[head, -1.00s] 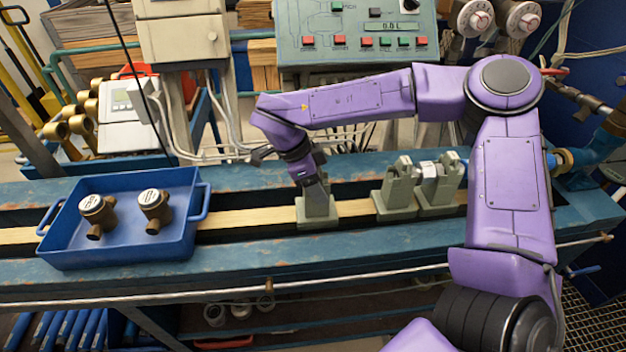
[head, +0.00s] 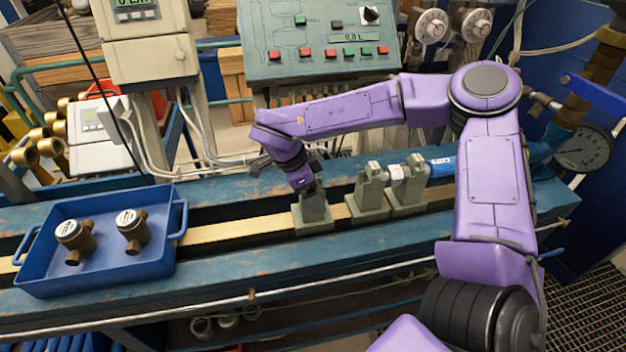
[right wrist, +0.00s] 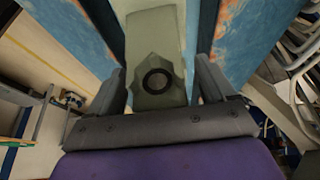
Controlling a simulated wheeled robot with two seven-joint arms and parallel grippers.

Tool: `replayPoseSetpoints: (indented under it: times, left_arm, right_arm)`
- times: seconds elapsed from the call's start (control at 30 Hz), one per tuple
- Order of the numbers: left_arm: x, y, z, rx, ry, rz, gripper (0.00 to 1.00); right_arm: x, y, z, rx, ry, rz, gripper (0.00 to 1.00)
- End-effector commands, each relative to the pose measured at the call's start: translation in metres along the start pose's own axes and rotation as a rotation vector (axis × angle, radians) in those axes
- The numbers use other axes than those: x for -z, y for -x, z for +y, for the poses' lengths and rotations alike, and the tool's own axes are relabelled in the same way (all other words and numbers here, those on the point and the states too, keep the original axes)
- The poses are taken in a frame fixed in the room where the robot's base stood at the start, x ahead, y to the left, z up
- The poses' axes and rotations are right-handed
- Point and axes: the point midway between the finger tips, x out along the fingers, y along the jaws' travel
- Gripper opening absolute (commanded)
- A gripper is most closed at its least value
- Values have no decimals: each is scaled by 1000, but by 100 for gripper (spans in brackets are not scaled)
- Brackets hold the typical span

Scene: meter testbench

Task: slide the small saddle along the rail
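The small saddle (head: 312,213) is a grey-green block with an upright post, standing on the wooden strip of the rail (head: 230,231), left of two other saddles. My right gripper (head: 307,190) points down over its upright. In the right wrist view the saddle's notched head with a dark round mark (right wrist: 158,82) lies between the two fingers of my right gripper (right wrist: 160,80). The fingers stand apart, with narrow gaps visible on both sides of the head; contact lower down is hidden. My left gripper is not in view.
Two saddles, left (head: 367,197) and right (head: 407,190), hold a light fitting joined to a blue cylinder (head: 441,166). A blue tray (head: 100,278) with two brass meters sits across the bench at left. The rail between tray and small saddle is clear.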

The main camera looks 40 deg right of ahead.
Motion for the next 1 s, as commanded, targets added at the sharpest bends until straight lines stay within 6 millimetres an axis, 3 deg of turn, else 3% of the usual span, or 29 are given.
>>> replayPoseSetpoints:
  times: [0.27,0.7,1.0]
  left_arm:
    - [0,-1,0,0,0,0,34]
    - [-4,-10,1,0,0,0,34]
    - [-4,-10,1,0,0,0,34]
  right_arm:
    - [-1,4,-1,2,1,0,83]
    - [0,88,0,4,-1,0,83]
    - [0,106,1,0,1,0,83]
